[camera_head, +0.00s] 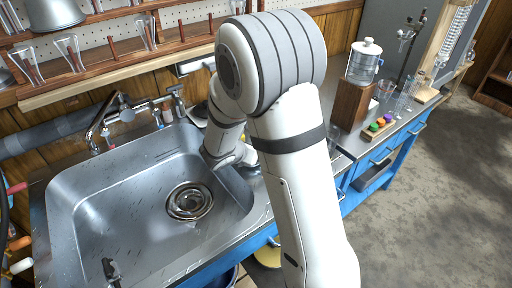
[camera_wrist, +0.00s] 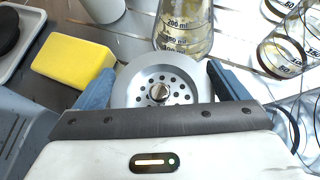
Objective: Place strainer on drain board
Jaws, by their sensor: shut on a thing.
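The strainer (camera_wrist: 150,76) is a round, grey metal disc with a ring of holes and a small central knob. In the wrist view it sits between the two blue fingers of my gripper (camera_wrist: 160,84), which is shut on its rim. Beyond it lies the pale, slatted drain board (camera_wrist: 135,22) with glassware on it. I cannot tell whether the strainer touches the board. In the head view my own arm hides the gripper, the strainer and most of the area right of the sink.
A yellow sponge (camera_wrist: 73,62) lies left of the strainer. A graduated flask (camera_wrist: 184,28) stands just beyond it, with beakers (camera_wrist: 283,52) to the right. The empty-looking sink (camera_head: 120,215) has an open round drain (camera_head: 189,201). A faucet (camera_head: 103,125) rises behind it.

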